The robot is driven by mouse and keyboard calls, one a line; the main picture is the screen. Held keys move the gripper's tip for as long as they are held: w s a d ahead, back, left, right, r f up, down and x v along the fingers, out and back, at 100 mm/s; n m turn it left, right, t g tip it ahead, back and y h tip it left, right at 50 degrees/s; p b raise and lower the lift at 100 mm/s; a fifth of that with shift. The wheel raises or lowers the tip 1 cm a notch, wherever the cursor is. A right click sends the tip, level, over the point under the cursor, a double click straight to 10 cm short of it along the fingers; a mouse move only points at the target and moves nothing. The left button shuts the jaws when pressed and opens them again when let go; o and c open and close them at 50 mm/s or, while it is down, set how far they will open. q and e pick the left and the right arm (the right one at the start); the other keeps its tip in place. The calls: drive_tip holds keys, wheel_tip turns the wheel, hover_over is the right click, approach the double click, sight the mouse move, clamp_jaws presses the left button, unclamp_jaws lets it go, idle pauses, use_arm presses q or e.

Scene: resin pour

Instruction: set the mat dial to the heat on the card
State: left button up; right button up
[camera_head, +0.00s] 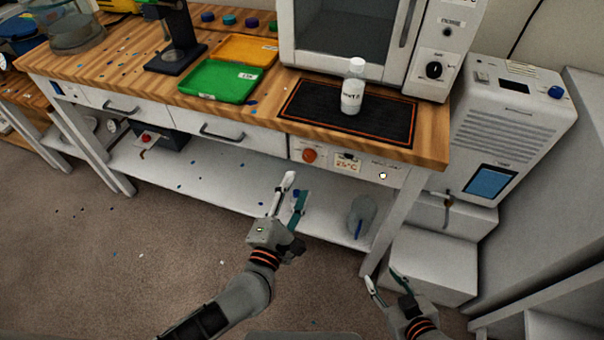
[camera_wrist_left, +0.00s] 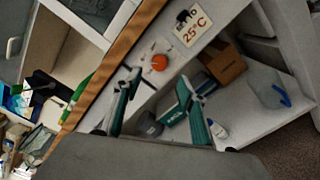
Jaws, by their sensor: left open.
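The black mat (camera_head: 298,101) with an orange border lies on the wooden bench top, and a white bottle (camera_head: 352,90) stands upright on it. The mat dial, an orange-red knob (camera_head: 309,155), is on the white front panel below; it also shows in the left wrist view (camera_wrist_left: 159,62). A pale card or label reading 25°C (camera_head: 347,162) is right of the dial, and larger in the left wrist view (camera_wrist_left: 193,32). My left gripper (camera_head: 294,187) is open and empty, below and in front of the dial, apart from it. My right gripper (camera_head: 383,277) is open and empty, lower right.
Green (camera_head: 219,83) and orange (camera_head: 246,48) trays lie on the bench, with a microwave-like oven (camera_head: 350,35) behind the mat. White drawers (camera_head: 225,132) are left of the panel. A clear jug (camera_head: 361,216) stands on the lower shelf.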

use_arm(q)
drive_tip(key=v, duration=0.2)
drive_tip(key=shift+s+a, duration=0.15)
drive_tip(key=shift+s, duration=0.25)
drive_tip(key=s+a+f+m+g+y, duration=0.1)
drive_tip(key=s+a+f+m+g, duration=0.2)
drive_tip(key=m, duration=0.9)
drive_tip(key=s+a+f+m+g+y, duration=0.2)
drive_tip(key=s+a+f+m+g, duration=0.1)
drive_tip(key=s+a+f+m, duration=0.7)
drive_tip(key=a+f+m, duration=0.2)
drive_tip(key=a+f, duration=0.1)
drive_tip(key=shift+s+a+m+g+p, duration=0.3)
drive_tip(key=shift+a+m+p, duration=0.05)
drive_tip(key=shift+a+m, duration=0.05)
